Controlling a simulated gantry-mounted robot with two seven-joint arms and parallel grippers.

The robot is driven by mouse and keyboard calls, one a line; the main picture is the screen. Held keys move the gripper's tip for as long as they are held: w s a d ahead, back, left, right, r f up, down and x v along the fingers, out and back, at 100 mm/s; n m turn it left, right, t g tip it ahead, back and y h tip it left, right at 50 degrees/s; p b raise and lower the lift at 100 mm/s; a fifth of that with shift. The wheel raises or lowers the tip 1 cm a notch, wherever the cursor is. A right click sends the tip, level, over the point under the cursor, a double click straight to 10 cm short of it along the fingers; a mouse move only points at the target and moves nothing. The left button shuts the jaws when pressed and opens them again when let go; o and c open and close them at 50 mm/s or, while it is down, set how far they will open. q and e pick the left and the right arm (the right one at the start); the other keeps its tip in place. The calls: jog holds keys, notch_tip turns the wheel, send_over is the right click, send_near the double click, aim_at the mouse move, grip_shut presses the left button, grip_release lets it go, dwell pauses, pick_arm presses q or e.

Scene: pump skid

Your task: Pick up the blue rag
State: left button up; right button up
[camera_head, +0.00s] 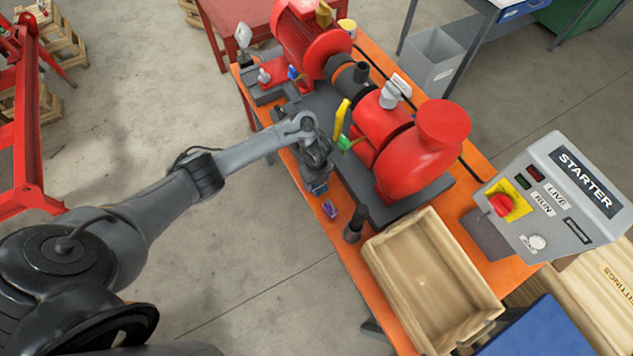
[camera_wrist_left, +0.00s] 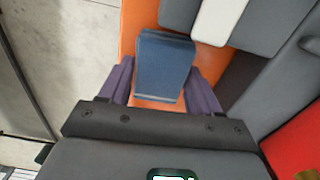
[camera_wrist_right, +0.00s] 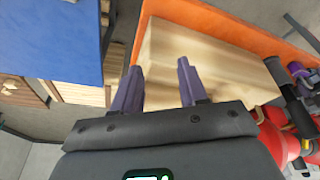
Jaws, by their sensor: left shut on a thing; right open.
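The blue rag (camera_wrist_left: 165,65) is a folded dark blue block between the purple fingers of my left gripper (camera_wrist_left: 160,75). The fingers are shut on its two sides, over the orange tabletop. In the head view my left gripper (camera_head: 324,200) is at the near left edge of the orange table (camera_head: 378,298), beside the red pump. A small blue patch of the rag shows there, mostly hidden by the gripper. I cannot tell whether the rag touches the table. My right gripper (camera_wrist_right: 160,75) is open and empty, above the wooden tray; it is not in the head view.
The wooden tray (camera_head: 375,255) and a dark upright cylinder (camera_head: 353,227) stand near my left gripper. The red pump (camera_head: 400,150) with yellow and green parts is close on its right. The starter box (camera_head: 548,195) stands at the right. Open floor lies left of the table.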

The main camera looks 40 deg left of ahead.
pick_arm(q)
jog(key=shift+r, duration=0.1)
notch_tip(320, 180, up, 10)
jog(key=p, duration=0.5)
jog(key=o, duration=0.5)
jog(key=c, duration=0.4)
